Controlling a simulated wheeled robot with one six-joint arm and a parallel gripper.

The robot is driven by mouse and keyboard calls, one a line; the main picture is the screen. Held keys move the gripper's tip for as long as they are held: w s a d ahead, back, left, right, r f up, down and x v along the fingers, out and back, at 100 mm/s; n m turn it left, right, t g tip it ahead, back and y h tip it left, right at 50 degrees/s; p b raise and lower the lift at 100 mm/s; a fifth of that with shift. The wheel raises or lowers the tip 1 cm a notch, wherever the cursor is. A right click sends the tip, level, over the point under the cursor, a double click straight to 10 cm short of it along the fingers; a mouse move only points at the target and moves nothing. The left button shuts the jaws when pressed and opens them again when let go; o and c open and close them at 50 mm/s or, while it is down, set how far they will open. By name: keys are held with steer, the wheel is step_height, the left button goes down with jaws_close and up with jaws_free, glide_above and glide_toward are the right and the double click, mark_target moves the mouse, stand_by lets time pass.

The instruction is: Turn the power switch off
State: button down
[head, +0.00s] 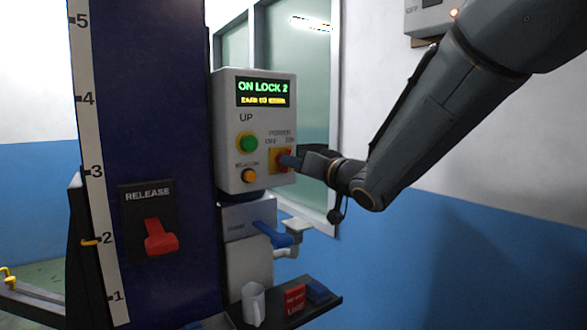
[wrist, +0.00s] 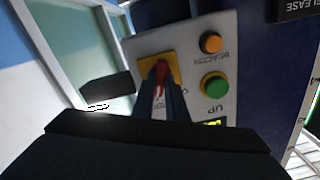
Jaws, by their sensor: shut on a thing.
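The power switch is a red knob on a yellow plate (head: 277,158) at the right side of the grey control box (head: 228,140), below the labels POWER, OFF and ON. My gripper (head: 290,161) reaches in from the right and is shut on the red knob. In the wrist view the red knob (wrist: 161,68) shows between my fingers on the yellow plate (wrist: 146,68). My fingers hide much of the knob, and I cannot tell which way it points. The box's display reads "ON LOCK 2" in green, with a yellow line below.
A green UP button (head: 247,142) and an orange beacon button (head: 248,176) sit left of the switch. Below are a blue lever (head: 272,234) and a shelf (head: 325,306) with a white mug (head: 253,303). A red RELEASE lever (head: 160,238) is on the blue column.

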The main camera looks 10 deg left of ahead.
steer(key=n+b, duration=0.8)
steer(key=n, duration=0.4)
steer(key=shift+n+b, duration=0.3)
stand_by(0.4)
steer(key=c, duration=1.8)
jaws_free()
steer(key=shift+o, duration=0.2)
steer(key=v, duration=0.8)
steer(key=shift+b, duration=0.3)
steer(key=shift+w, duration=0.1)
